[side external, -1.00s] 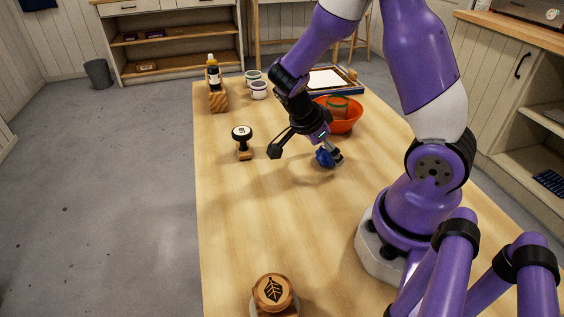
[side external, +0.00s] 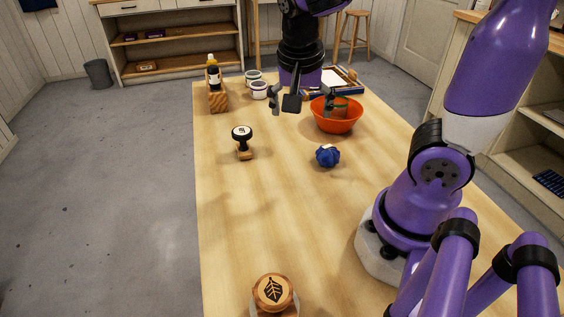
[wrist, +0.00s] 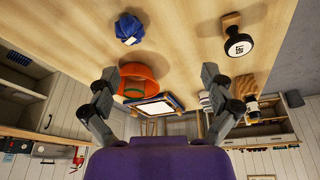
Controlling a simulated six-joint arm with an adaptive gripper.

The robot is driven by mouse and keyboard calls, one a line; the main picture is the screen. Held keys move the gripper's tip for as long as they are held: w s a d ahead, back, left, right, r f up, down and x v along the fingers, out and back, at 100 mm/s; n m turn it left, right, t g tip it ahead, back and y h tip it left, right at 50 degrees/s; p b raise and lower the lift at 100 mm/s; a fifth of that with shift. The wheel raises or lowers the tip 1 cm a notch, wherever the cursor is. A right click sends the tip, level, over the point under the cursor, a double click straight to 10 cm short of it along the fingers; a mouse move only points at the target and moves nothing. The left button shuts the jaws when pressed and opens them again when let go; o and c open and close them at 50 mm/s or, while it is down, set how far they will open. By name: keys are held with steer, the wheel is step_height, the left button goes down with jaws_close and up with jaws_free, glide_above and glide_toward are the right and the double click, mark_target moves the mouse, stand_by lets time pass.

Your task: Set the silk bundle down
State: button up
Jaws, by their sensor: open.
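The silk bundle (side external: 328,156) is a small knotted blue bundle resting on the bare wooden table, in front of the orange bowl. It also shows in the wrist view (wrist: 128,29), near the top. My gripper (side external: 302,100) is raised above the far part of the table, beyond the bundle and well apart from it. Its two fingers are spread wide with nothing between them, as the wrist view also shows (wrist: 161,95).
The orange bowl (side external: 337,121) holds a green-rimmed jar. Jars (side external: 259,90) and a framed screen stand at the back. A leaf-marked wooden stamp (side external: 273,292) is nearest. The table (side external: 255,215) between is clear.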

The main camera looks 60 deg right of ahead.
steer(key=s+a+r+n+t+y, duration=0.2)
steer(key=a+n, duration=0.4)
steer(key=n, duration=0.7)
steer(key=t+y, duration=0.1)
steer(key=t, duration=0.1)
steer(key=shift+s+a+r+t, duration=0.25)
steer(key=shift+s+a+t, duration=0.05)
steer(key=shift+a, duration=0.1)
